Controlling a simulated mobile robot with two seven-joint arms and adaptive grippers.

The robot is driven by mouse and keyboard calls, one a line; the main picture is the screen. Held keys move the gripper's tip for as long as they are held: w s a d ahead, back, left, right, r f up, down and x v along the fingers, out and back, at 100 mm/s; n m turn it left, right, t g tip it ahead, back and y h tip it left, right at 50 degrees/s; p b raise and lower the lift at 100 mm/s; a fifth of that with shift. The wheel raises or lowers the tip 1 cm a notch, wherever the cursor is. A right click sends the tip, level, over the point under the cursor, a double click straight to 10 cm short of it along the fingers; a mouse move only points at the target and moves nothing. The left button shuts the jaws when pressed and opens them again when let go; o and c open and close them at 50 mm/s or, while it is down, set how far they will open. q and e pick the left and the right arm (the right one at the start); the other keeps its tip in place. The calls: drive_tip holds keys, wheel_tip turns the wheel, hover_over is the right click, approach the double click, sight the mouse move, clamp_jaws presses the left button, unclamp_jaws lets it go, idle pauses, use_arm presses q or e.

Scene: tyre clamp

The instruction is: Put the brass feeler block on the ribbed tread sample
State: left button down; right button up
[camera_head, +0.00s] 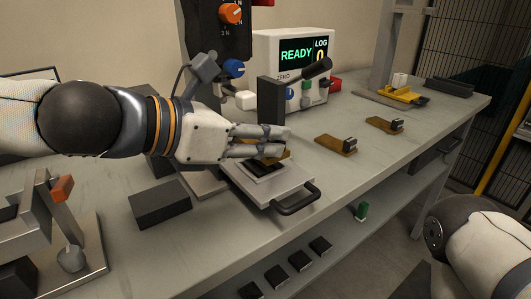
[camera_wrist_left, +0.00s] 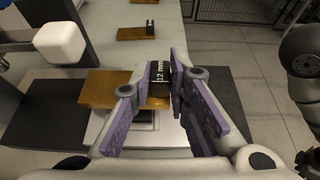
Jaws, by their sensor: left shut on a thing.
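My left gripper (camera_head: 286,142) is shut on the brass feeler block (camera_head: 272,160), over the sliding plate. In the left wrist view my left gripper (camera_wrist_left: 161,82) has its purple-padded fingers on either side of the block's dark upright grip, marked "12 mm" (camera_wrist_left: 160,72). The flat brass part of the feeler block (camera_wrist_left: 105,88) reaches out to the left there. The black tread sample (camera_head: 264,170) lies on the pale plate (camera_head: 283,186), partly hidden beneath the block and fingers. I cannot tell whether block and sample touch.
Two more brass blocks with dark grips, a nearer one (camera_head: 336,145) and a farther one (camera_head: 384,125), lie to the right. A gauge reading "READY" (camera_head: 300,57) stands behind. A dark grey block (camera_head: 160,204) lies left of the plate. The plate has a dark front handle (camera_head: 298,200).

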use_arm(q)
drive_tip(key=shift+d+f+b, duration=0.1)
drive_tip(key=shift+f+b, duration=0.25)
drive_tip(key=shift+f, duration=1.2)
drive_tip(key=c, duration=1.5)
unclamp_jaws()
drive_tip(key=shift+c, duration=0.2)
use_arm(e)
drive_tip(key=shift+s+f, duration=0.7)
use_arm(q)
drive_tip(key=shift+r, duration=0.15)
drive_tip(key=p+v, duration=0.5)
drive_tip(key=v, duration=0.7)
use_arm(e)
drive_tip(key=w+r+t, duration=0.2)
drive_tip(key=w+r, duration=0.4)
drive_tip(key=shift+w+r, duration=0.2)
drive_tip(key=shift+w, duration=0.05)
use_arm(q)
drive_tip(key=shift+r, duration=0.1)
